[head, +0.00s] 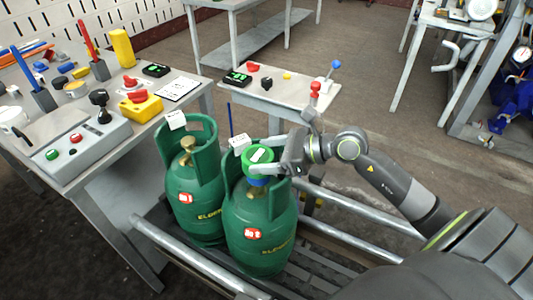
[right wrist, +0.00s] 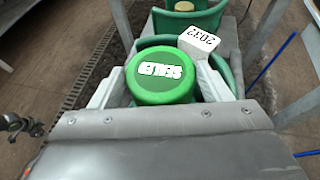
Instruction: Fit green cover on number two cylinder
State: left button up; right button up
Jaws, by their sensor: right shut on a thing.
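The number two cylinder (head: 262,231) is green with a red label and stands upright on the conveyor, right of a similar green cylinder (head: 193,199). The green cover (head: 259,154) is over the top of the number two cylinder, inside its collar. My right gripper (head: 270,162) is shut on the cover, with one finger on each side. In the right wrist view, the round cover (right wrist: 162,75) shows white lettering between the fingers. A blue part shows just under the cover. My left gripper is not in view.
The conveyor (head: 185,253) has metal side rails. A workbench with a control box (head: 82,141) stands at left. A small table (head: 297,98) with buttons and levers stands behind the cylinders. A white tag (right wrist: 198,42) sits on the collar close to the cover.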

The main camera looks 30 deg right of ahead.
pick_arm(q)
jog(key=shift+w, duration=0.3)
pick_arm(e)
jog(key=o, duration=1)
jog(key=shift+o, duration=0.2)
jog(key=shift+s+d, duration=0.1)
jog(key=shift+d, duration=0.05)
pick_arm(q)
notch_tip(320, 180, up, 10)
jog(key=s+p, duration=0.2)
jog(key=p, duration=1)
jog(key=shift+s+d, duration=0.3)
pick_arm(e)
jog(key=v, duration=1.7)
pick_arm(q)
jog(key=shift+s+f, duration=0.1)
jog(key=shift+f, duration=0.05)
pick_arm(e)
jog(key=shift+s+d, duration=0.1)
